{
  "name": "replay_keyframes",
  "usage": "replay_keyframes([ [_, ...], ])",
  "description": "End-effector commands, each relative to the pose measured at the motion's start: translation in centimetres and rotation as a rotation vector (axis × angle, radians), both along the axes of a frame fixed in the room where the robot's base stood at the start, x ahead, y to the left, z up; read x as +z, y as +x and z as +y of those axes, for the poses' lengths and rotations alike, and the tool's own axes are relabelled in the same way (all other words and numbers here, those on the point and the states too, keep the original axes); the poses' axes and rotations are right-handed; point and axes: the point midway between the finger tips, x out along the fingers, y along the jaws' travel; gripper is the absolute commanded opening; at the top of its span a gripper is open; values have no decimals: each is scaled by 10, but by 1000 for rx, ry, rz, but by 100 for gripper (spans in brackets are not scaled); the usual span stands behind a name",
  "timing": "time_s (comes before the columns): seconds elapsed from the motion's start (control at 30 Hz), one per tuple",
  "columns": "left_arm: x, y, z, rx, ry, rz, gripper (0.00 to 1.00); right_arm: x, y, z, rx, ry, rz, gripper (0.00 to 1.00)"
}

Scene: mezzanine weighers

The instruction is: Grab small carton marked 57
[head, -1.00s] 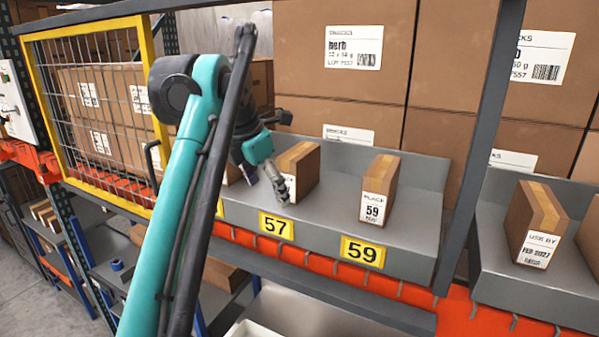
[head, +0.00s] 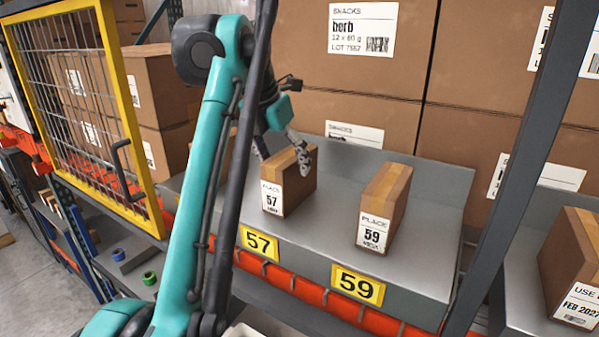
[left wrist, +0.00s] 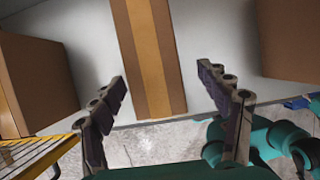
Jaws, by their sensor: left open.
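The small carton marked 57 (head: 272,197) stands upright on the grey shelf, above the yellow 57 tag (head: 259,243). Its white label faces me and brown tape runs along its top. My left gripper (head: 283,163) is open at the carton's top, with one finger over its right side and the other near its upper left. In the left wrist view the taped carton (left wrist: 150,60) shows between the two open fingers (left wrist: 162,82). I cannot tell whether they touch it. My right gripper is not in view.
The carton marked 59 (head: 383,205) stands to the right on the same shelf (head: 320,235). Another carton is partly hidden behind my left arm. Big brown boxes (head: 350,110) rise behind. A dark post (head: 515,170) stands right; a yellow mesh gate (head: 130,120) stands left.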

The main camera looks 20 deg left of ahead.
Motion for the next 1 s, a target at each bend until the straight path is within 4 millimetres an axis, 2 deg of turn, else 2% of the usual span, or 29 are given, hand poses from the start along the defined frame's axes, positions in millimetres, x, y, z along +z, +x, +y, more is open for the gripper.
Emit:
replay_keyframes([
  [0.37,-30,15,0,-1,0,0,76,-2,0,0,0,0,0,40],
  [0.63,-63,33,1,-2,1,0,76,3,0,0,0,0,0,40],
  [0.93,-70,36,1,-1,0,0,76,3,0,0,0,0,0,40],
  [0.97,-70,36,1,-1,0,0,73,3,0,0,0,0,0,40],
  [1.0,-70,36,1,-1,0,0,63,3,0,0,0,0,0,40],
])
